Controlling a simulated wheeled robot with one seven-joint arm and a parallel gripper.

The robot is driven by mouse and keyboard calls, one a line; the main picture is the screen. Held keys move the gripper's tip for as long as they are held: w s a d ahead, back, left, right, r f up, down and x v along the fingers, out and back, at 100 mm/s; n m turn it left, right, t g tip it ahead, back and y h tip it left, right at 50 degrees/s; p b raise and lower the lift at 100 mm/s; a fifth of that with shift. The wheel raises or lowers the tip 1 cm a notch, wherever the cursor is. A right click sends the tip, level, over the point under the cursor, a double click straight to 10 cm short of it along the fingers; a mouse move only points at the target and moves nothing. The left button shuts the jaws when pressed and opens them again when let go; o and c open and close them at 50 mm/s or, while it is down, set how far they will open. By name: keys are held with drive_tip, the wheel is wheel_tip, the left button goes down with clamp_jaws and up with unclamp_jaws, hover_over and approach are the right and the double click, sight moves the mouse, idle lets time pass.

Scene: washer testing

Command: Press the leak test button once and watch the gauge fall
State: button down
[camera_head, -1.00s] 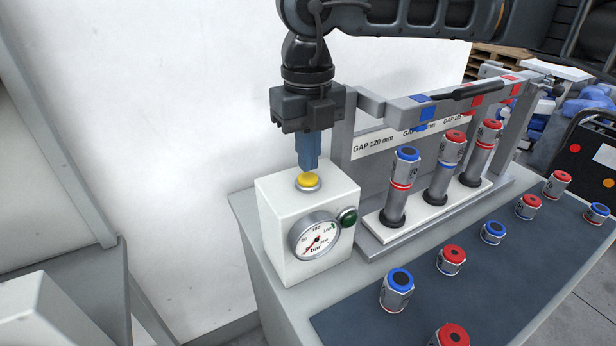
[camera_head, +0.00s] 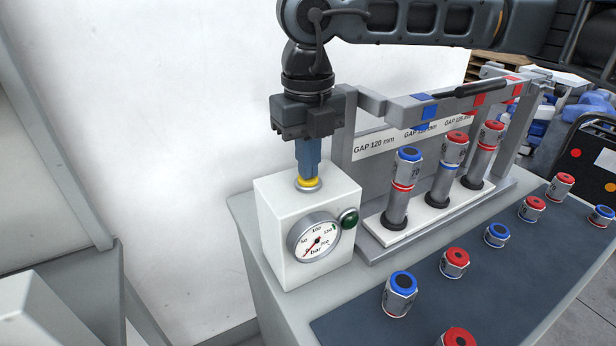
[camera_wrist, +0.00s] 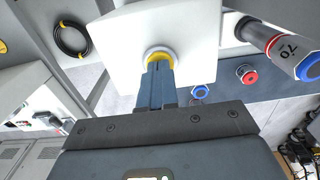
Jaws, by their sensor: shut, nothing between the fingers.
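The white test box (camera_head: 280,225) stands at the left end of the bench. A yellow button (camera_head: 308,184) in a pale ring sits on its top. A round gauge (camera_head: 315,238) is on its front, with a red needle pointing to the lower left. My gripper (camera_head: 308,177) is shut and empty, pointing straight down with its blue fingertips at the button's top. In the wrist view, the fingertips (camera_wrist: 158,68) cover part of the yellow button (camera_wrist: 157,58) and appear to touch it. How far the button is pressed in cannot be told.
A dark green round part (camera_head: 349,218) is beside the gauge. A grey rack (camera_head: 425,215) with several upright cylinders stands to the right, under a crossbar (camera_head: 400,108) close to my gripper. Several capped fittings rest on the dark mat (camera_head: 350,325). The wall behind is bare.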

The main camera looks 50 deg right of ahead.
drive_tip(key=shift+f, duration=0.2)
drive_tip(key=shift+r, duration=0.1)
drive_tip(key=shift+r+p, duration=0.95)
drive_tip(key=shift+r, duration=2.5)
drive_tip(key=shift+r+p, duration=0.75)
drive_tip(key=shift+r, duration=2.25)
